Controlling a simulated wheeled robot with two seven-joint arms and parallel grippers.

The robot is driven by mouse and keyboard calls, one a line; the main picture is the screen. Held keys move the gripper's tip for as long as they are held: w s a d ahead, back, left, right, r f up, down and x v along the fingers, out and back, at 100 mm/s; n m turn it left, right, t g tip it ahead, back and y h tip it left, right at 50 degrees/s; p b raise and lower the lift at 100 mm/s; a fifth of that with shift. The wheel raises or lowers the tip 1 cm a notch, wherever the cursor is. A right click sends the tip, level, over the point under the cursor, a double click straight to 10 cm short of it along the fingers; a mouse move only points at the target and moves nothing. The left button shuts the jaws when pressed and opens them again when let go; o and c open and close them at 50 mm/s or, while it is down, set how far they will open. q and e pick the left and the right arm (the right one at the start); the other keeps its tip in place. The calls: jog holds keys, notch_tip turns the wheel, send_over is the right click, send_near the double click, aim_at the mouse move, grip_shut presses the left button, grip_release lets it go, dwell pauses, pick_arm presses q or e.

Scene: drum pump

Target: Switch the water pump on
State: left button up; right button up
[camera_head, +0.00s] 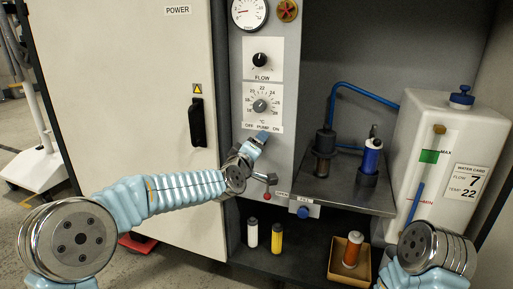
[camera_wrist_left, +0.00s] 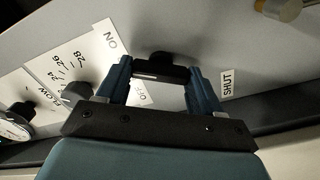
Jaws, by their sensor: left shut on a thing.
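The pump switch (camera_wrist_left: 160,72) shows in the left wrist view as a dark knob with a bar-shaped grip. My left gripper (camera_wrist_left: 161,78) is shut on it, one blue finger on either side. In the head view my left gripper (camera_head: 262,137) is at the control panel, just below the OFF PUMP ON label (camera_head: 262,127), and hides the switch. The switch's exact setting is hard to tell. My right arm comes in at the lower right of the head view, but its gripper is out of frame.
Above the switch are the temperature knob (camera_head: 261,105), FLOW knob (camera_head: 261,59) and gauge (camera_head: 249,13). A red-tipped valve lever (camera_head: 268,186) sits close below my left gripper. A white water tank (camera_head: 452,150) stands at right. The cabinet door (camera_head: 130,100) is at left.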

pick_arm(q)
jog(key=shift+f, duration=0.1)
dwell(0.4)
jog(key=o, duration=1.1)
jog(key=shift+c, duration=0.2)
jog(key=b+v, duration=0.1)
jog(key=v, duration=1.2)
jog(key=shift+s, duration=0.4)
